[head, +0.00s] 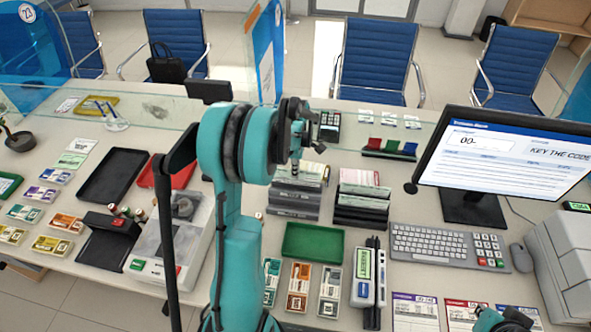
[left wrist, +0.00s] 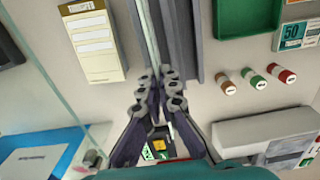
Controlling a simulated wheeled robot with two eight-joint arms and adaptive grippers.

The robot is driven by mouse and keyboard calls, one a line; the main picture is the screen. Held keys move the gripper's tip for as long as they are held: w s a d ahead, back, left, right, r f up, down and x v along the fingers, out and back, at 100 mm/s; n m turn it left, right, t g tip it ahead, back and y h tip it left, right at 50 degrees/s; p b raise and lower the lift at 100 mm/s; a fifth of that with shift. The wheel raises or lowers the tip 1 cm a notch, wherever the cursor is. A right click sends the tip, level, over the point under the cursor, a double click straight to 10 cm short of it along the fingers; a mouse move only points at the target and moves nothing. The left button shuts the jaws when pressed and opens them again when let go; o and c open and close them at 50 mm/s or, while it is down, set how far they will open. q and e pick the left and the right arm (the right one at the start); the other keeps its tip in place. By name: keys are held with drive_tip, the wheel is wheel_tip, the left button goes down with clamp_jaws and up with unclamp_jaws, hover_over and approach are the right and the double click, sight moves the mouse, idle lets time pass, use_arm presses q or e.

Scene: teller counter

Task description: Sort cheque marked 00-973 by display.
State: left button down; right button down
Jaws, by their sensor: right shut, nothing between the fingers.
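The monitor (head: 500,155) shows "00-" and the words "KEY THE CODE". The keyboard (head: 440,243) lies in front of it. My left gripper (head: 297,160) is above the left black sorter (head: 292,205), which holds pale papers. In the left wrist view its fingers (left wrist: 158,82) come close together over a narrow upright edge; whether they grip a slip is unclear. A second black sorter (head: 360,212) with papers stands to the right. My right gripper (head: 508,320) is shut and empty at the lower right, partly cut off. I cannot read 00-973 on any cheque.
A green tray (head: 313,243) lies in front of the sorters, with a handheld device (head: 363,278) nearby. Printed sheets (head: 415,310) lie at the front edge. A mouse (head: 521,257) and a grey machine (head: 565,260) are at right. A glass screen runs behind the sorters.

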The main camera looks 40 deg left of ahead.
use_arm(q)
drive_tip(key=shift+f+b, duration=1.6)
drive_tip(key=shift+f, duration=0.6)
drive_tip(key=c, duration=1.6)
unclamp_jaws()
drive_tip(key=shift+c, duration=0.2)
drive_tip(key=shift+r, duration=0.1)
drive_tip(key=shift+r+p, duration=2.4)
drive_tip(key=shift+r, duration=1.05)
